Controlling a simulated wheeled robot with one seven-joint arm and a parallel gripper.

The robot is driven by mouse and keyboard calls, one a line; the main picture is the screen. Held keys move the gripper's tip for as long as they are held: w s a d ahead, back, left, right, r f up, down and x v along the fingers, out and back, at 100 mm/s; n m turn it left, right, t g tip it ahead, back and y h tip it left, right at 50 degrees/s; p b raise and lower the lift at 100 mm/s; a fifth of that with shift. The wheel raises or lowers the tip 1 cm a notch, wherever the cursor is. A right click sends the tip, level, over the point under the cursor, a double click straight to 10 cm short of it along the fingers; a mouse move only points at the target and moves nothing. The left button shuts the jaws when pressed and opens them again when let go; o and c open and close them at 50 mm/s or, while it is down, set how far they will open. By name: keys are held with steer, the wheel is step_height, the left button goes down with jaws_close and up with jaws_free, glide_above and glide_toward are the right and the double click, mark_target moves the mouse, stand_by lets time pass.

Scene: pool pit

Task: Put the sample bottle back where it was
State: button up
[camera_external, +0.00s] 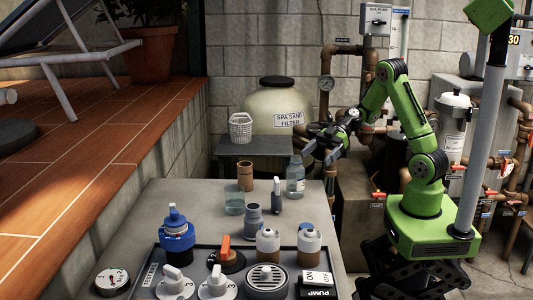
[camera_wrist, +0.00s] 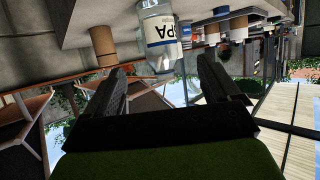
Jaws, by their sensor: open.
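A clear bottle with a white label (camera_external: 295,177), probably the sample bottle, stands upright at the back right of the grey table. Its label reads "SPA" in the wrist view (camera_wrist: 160,30), where the picture looks upside down. My gripper (camera_external: 318,152) is just above and to the right of this bottle in the external view. In the wrist view its two dark fingers are spread, and the bottle appears beyond the gap between them. Nothing is held. Whether the fingers touch the bottle cannot be told, but they look apart from it.
A brown cup (camera_external: 245,177), a glass beaker (camera_external: 234,202), a grey bottle (camera_external: 253,217) and a small upright tester (camera_external: 276,196) stand left of the bottle. A dark control panel (camera_external: 203,257) with knobs fills the front. A white basket (camera_external: 240,127) and sand filter (camera_external: 272,105) are behind.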

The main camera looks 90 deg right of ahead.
steer(key=s+a+g+h, duration=0.2)
steer(key=s+a+g, duration=0.2)
steer(key=a, duration=0.3)
steer(key=s+r+m+h, duration=0.3)
steer(key=s+m, duration=0.1)
steer(key=s, duration=0.3)
steer(key=s+r+m+h, duration=0.2)
steer(key=s+m+h, duration=0.2)
steer(key=s, duration=0.4)
steer(key=shift+d+r+m+h, duration=0.15)
steer(key=shift+r+m+h, duration=0.15)
steer(key=shift+r+m, duration=0.15)
